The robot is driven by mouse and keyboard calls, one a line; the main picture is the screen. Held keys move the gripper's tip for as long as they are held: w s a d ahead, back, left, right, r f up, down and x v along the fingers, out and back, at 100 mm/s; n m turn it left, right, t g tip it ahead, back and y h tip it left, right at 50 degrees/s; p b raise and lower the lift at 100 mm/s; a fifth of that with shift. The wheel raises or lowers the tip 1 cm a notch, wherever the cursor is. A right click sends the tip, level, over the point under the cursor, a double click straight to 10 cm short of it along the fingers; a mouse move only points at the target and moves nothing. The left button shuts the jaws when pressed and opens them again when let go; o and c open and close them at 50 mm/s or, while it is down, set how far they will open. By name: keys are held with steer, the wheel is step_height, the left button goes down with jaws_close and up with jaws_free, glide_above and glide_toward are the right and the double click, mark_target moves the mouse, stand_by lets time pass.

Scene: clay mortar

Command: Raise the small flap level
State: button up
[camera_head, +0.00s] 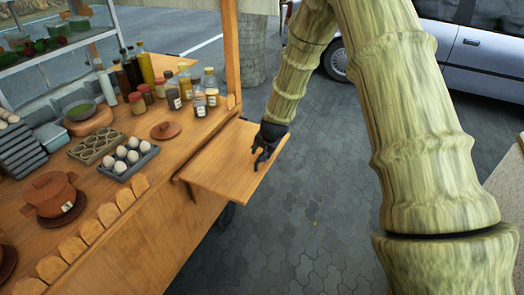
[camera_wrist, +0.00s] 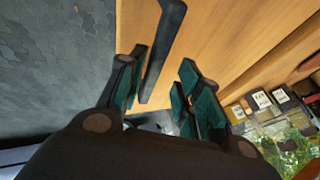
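The small flap (camera_head: 222,160) is a plain wooden board at the right end of the wooden cart. It sticks out from the cart side and looks close to level; I cannot tell any slight tilt. My gripper (camera_head: 262,158) is at the flap's outer right edge, fingers pointing down. In the wrist view the flap's wood (camera_wrist: 225,40) fills the upper middle. A dark bar (camera_wrist: 165,40), apparently a handle on the flap, lies between the green finger pads, close to the left one. My gripper (camera_wrist: 170,85) is open, with a gap beside the right pad.
The cart counter (camera_head: 110,185) holds bottles (camera_head: 140,68), jars (camera_head: 197,98), an egg tray (camera_head: 128,160) and a clay pot (camera_head: 50,193). A wooden post (camera_head: 231,45) rises beside the flap. Paving (camera_head: 310,215) right of the flap is clear; a car (camera_head: 465,50) stands behind.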

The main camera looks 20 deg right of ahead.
steer(key=shift+s, duration=0.1)
steer(key=v, duration=1.1)
steer(key=shift+r, duration=0.4)
steer(key=shift+s, duration=0.15)
steer(key=s+a+f+n+g, duration=0.2)
steer(key=s+a+f+n, duration=0.1)
steer(key=s+f, duration=0.75)
steer(key=s+a+f+n+g, duration=0.1)
steer(key=s+a+f+n, duration=0.1)
steer(key=s+f, duration=0.85)
steer(key=s+a+f+n+g, duration=0.1)
steer(key=s+a+f, duration=0.1)
steer(key=s+f, duration=0.2)
steer(key=s+a+f+n+g, duration=0.1)
steer(key=s+f, duration=0.3)
steer(key=s, duration=0.7)
steer(key=s+a+f+n+g, duration=0.1)
steer(key=s+a+f+n, duration=0.2)
steer(key=s+f, duration=0.2)
steer(key=shift+s+a+y, duration=0.2)
steer(key=shift+s+y, duration=0.2)
steer(key=shift+s, duration=0.85)
